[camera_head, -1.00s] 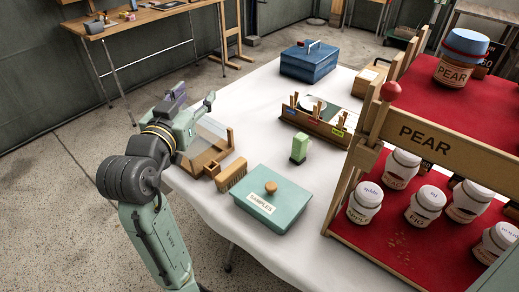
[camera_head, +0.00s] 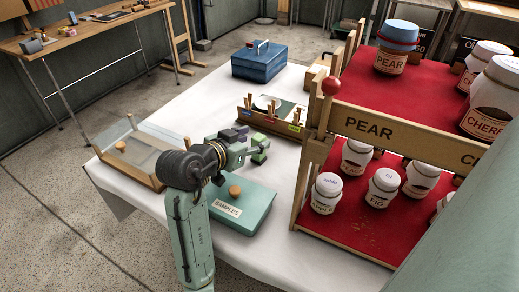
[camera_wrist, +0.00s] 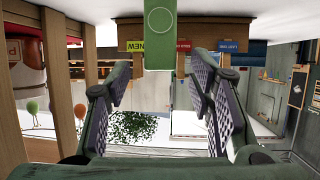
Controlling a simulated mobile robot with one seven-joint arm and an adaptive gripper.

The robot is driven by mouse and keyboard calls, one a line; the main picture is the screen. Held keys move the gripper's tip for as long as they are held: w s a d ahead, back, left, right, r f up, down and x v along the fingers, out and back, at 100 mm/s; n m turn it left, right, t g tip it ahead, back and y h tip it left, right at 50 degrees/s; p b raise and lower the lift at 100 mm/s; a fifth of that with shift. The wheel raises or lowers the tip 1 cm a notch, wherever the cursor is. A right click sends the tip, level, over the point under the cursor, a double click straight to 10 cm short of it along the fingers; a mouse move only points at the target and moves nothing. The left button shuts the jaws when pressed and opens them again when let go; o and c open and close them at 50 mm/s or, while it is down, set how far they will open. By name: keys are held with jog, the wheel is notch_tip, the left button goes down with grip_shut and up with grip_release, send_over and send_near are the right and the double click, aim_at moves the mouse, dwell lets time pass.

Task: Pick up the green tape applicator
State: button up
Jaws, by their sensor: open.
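The green tape applicator (camera_wrist: 160,40) shows in the wrist view as an upright green block with a round mark, at the top middle. It lies between the lines of my open fingers, near their tips; I see no contact. In the head view my gripper (camera_head: 256,150) is at the applicator's place on the white-clothed table, just behind the teal samples box. There the applicator is largely hidden by or merged with my gripper, which is also green. My gripper's two purple-padded fingers are spread apart with nothing clamped between them.
The teal samples box (camera_head: 243,208) with a wooden knob is close below my gripper. A wooden rack with coloured labels (camera_head: 270,122) stands just behind. The jar shelf (camera_head: 312,175) rises to the right. A glass-sided wooden tray (camera_head: 125,165) is at left, a blue box (camera_head: 262,65) at back.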

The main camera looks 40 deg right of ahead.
jog(key=shift+x, duration=1.2)
jog(key=shift+c, duration=0.5)
grip_shut()
